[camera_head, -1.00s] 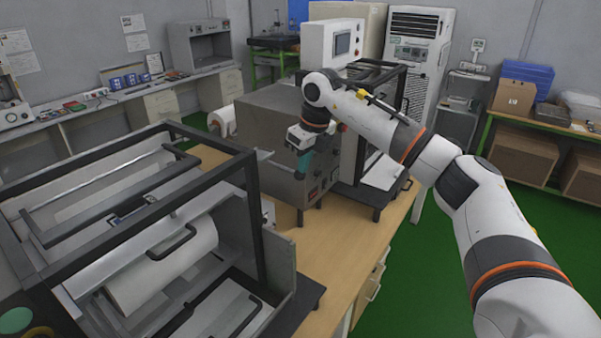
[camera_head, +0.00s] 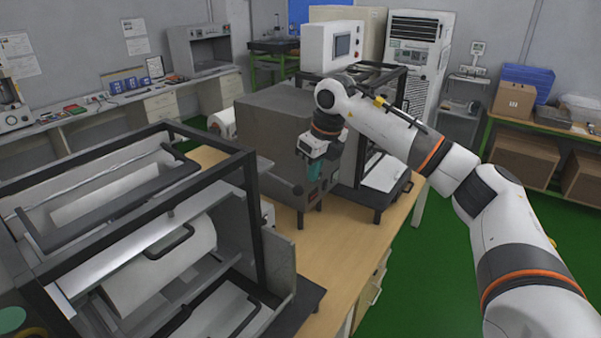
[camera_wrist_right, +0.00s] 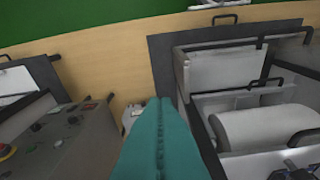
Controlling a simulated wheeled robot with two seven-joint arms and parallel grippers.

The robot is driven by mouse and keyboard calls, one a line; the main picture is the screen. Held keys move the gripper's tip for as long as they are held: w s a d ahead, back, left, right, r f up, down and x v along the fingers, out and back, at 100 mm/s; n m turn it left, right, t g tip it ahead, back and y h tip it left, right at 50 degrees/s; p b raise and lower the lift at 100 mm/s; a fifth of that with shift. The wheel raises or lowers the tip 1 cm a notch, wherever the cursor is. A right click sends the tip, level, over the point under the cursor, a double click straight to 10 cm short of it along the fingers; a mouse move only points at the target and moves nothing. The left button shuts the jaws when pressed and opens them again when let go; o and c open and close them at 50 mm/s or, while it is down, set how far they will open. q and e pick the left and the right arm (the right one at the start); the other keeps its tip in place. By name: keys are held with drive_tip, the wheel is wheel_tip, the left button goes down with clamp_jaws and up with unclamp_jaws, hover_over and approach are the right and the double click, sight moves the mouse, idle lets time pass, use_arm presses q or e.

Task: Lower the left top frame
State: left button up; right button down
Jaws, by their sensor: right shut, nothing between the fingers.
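The left machine (camera_head: 258,215) is an open black-framed unit in the left foreground of the head view. Its top frame (camera_head: 112,197) has dark bars and handles around pale panels. A white roll (camera_head: 165,262) lies below it. In the right wrist view, the machine's black frame (camera_wrist_right: 215,150) and white roll (camera_wrist_right: 262,128) are right of the fingers. My right gripper (camera_head: 313,192) points down beside the grey box-shaped machine, apart from the top frame. Its teal fingers (camera_wrist_right: 160,108) are shut and empty. My left gripper is not in view.
The grey machine (camera_head: 275,125), with a control panel, stands behind the left machine. Another black-framed machine (camera_head: 385,190) stands right of it. Bare wooden tabletop (camera_head: 345,250) lies in front. Shelves with boxes (camera_head: 525,155) stand at the right.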

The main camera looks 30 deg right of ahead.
drive_tip(key=shift+w+a, duration=0.1)
drive_tip(key=shift+w, duration=0.1)
drive_tip(key=b+v, duration=0.4)
drive_tip(key=v, duration=0.8)
drive_tip(key=shift+s+f, duration=0.1)
